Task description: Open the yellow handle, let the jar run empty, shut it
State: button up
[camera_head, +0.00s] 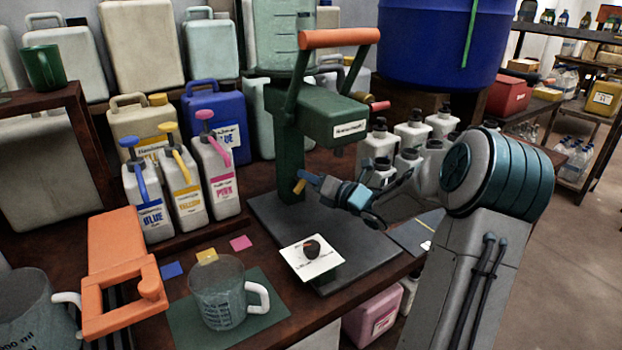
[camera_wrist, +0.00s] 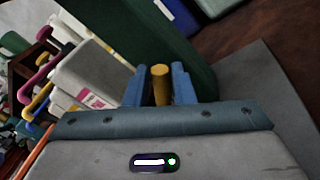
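The yellow handle (camera_head: 299,187) sticks out low on the green column of a stand. A pale green, graduated jar (camera_head: 284,35) is at the top of this stand, partly hidden by an orange-topped lever. My gripper (camera_head: 312,181) is at the handle from the right. In the wrist view, the yellow handle (camera_wrist: 160,84) lies between my two blue fingertips (camera_wrist: 159,86), with small gaps showing beside it. The fingers look open around it. Whether the jar holds anything is unclear.
A clear measuring jug (camera_head: 220,300) stands on a green mat at the front. A white card with a dark lump (camera_head: 311,248) lies on the stand's dark base. Pump bottles (camera_head: 186,188) stand left; dark-capped white bottles (camera_head: 413,130) stand behind my arm.

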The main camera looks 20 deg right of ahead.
grip_shut()
jog(key=shift+f, duration=0.1)
jog(key=m+b, duration=0.2)
jog(key=f+m+t+b, duration=0.1)
jog(key=m+b, duration=0.1)
jog(key=shift+d+f, duration=0.1)
jog(key=shift+d, duration=0.1)
jog(key=m+b, duration=0.1)
jog(key=m, duration=0.1)
jog(key=m+t+b, duration=0.1)
jog(key=m+b, duration=0.2)
jog(key=m, duration=0.1)
jog(key=shift+d+f+m+t+h, duration=0.1)
jog(key=shift+f+m+t+h, duration=0.2)
jog(key=shift+f+m, duration=0.1)
jog(key=shift+b, duration=0.3)
jog(key=shift+o, duration=2.4)
grip_release()
jog(key=shift+r, duration=0.1)
